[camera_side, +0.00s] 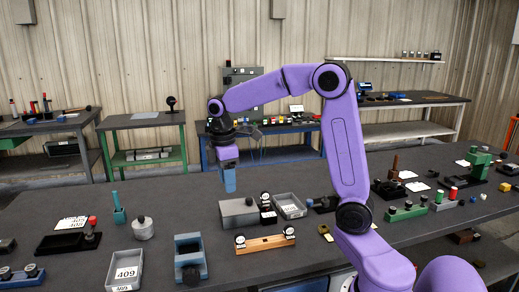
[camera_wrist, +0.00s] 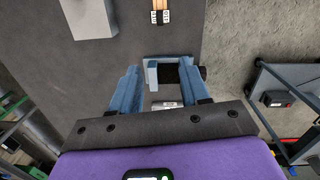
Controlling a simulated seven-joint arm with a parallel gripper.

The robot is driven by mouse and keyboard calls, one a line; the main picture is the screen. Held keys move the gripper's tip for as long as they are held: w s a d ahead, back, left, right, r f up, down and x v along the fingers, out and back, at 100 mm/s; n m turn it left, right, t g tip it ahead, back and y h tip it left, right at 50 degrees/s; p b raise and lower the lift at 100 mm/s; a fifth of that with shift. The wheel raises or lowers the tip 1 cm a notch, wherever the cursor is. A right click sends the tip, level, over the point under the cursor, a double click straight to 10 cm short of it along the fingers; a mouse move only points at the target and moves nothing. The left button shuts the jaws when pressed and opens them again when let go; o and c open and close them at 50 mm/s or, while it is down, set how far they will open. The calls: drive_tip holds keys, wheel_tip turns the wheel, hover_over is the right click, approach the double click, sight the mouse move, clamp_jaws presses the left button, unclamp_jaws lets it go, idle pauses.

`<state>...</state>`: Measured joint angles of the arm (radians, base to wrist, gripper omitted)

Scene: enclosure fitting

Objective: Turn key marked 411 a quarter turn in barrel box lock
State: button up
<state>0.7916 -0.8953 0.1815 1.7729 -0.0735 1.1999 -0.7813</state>
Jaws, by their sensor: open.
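A blue box (camera_side: 190,258) with a round black barrel on its front stands near the table's front edge; it looks like the box lock. In the wrist view the blue box (camera_wrist: 152,75) shows with a dark inside. My gripper (camera_side: 229,188) is open and empty, raised above the table. In the wrist view my gripper (camera_wrist: 160,72) has its blue fingers on either side of the box, apparently well above it. A wooden rail (camera_side: 265,244) carries small black pieces with pale round faces at both ends. I cannot read 411 anywhere, so I cannot tell which key bears it.
A grey tray labelled 409 (camera_side: 124,270) lies left of the blue box. A grey block (camera_side: 238,213) and another labelled tray (camera_side: 290,206) stand behind the rail. A grey lidded pot (camera_side: 143,230) and a teal upright piece (camera_side: 119,214) stand to the left. The table's rear middle is clear.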

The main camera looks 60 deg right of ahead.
drive_tip(key=w+d, duration=0.4)
drive_tip(key=d, duration=0.8)
drive_tip(key=m+g, duration=0.1)
approach(265, 192)
drive_tip(key=f, duration=0.6)
drive_tip(key=d+f, duration=0.1)
drive_tip(key=f, duration=0.3)
drive_tip(key=shift+s+d+f, duration=0.1)
drive_tip(key=shift+s, duration=0.25)
clamp_jaws()
